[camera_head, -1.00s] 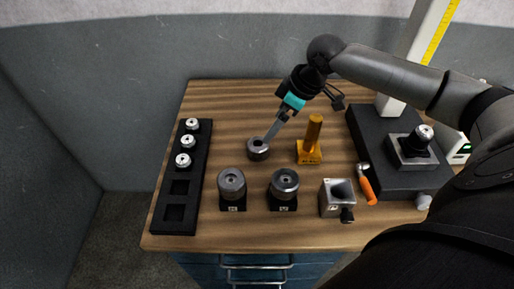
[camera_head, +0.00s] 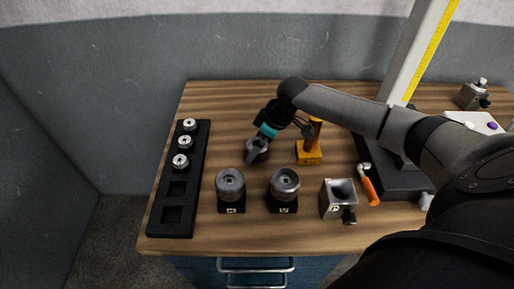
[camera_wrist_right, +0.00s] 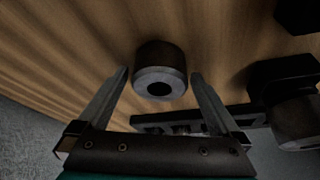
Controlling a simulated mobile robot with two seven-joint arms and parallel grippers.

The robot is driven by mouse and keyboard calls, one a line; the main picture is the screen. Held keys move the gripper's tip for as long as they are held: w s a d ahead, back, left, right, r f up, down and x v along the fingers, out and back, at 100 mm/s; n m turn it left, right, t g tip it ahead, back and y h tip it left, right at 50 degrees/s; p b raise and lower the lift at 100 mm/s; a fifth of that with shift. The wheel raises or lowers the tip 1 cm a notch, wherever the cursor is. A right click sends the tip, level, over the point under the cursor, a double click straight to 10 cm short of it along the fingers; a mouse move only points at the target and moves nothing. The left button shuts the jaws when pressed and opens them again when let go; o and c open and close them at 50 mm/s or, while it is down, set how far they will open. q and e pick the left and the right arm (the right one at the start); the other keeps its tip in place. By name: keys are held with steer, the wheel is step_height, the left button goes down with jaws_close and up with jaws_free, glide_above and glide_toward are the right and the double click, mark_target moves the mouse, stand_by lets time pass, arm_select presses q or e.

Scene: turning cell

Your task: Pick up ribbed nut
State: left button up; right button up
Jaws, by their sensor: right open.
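The ribbed nut appears to be the dark grey round piece with a centre hole (camera_wrist_right: 160,75), lying on the wooden table; ribs are too dark to make out. In the head view the nut (camera_head: 262,155) is partly hidden by my right gripper (camera_head: 252,158), which reaches over it from the upper right. In the wrist view my right gripper (camera_wrist_right: 160,76) is open, one finger on each side of the nut. Gaps show between the fingers and the nut; I cannot tell how deep the tips reach. My left gripper is not in view.
Two grey cylinders on black stands (camera_head: 230,186) (camera_head: 284,187) are in front of the nut. A yellow post stand (camera_head: 309,154) is close on the right. A black rack (camera_head: 171,222) holds several small parts at left. A metal block (camera_head: 337,199) and an orange-handled tool (camera_head: 370,190) are right.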

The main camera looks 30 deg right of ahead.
steer(key=c, duration=1.3)
steer(key=shift+c, duration=0.4)
steer(key=shift+r, duration=0.2)
